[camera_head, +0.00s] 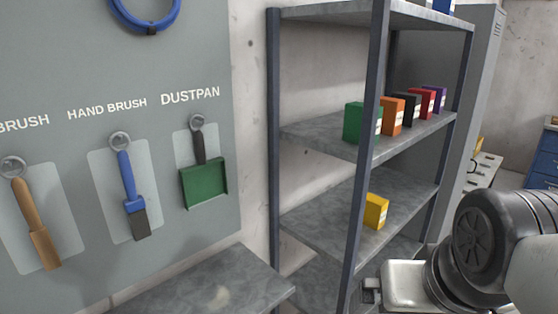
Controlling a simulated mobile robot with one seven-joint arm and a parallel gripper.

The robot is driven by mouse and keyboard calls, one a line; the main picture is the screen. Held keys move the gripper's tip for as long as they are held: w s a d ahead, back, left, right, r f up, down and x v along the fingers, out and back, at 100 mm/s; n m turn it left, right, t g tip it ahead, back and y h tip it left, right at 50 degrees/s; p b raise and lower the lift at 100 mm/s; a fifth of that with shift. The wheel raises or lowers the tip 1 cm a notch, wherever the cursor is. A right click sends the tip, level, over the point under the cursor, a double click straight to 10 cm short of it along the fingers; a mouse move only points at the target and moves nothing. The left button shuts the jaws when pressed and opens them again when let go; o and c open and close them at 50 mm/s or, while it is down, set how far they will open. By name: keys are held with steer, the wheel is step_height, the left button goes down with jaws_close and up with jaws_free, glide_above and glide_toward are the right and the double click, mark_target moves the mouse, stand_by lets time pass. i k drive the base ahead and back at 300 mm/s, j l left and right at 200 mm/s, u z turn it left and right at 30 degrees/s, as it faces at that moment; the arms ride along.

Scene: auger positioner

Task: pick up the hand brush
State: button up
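The hand brush (127,182) hangs on the grey wall panel, under the label HAND BRUSH (107,109). It has a blue handle and dark bristles pointing down, and its top is at a round silver hook (120,141). It hangs nearly upright, tilted slightly. My arm shows at the lower right, well apart from the brush, with the shelf between them in the picture. A small part at its left end, near the picture's lower edge, may belong to my gripper, but its fingers cannot be made out.
A brown-handled brush (32,222) hangs left of the hand brush and a green dustpan (204,183) hangs right of it. A grey bench top (215,285) juts out below the panel. A metal shelf (300,222) with several coloured boxes stands right of the panel. A blue coil (148,22) hangs above.

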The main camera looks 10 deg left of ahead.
mark_target(135, 206)
steer(key=u, duration=1.55)
steer(key=i+j, duration=0.25)
steer(key=i+j+z, duration=0.15)
steer(key=j+z, duration=0.3)
steer(key=i+j+z, duration=0.15)
steer(key=z, duration=0.25)
steer(key=j, duration=0.1)
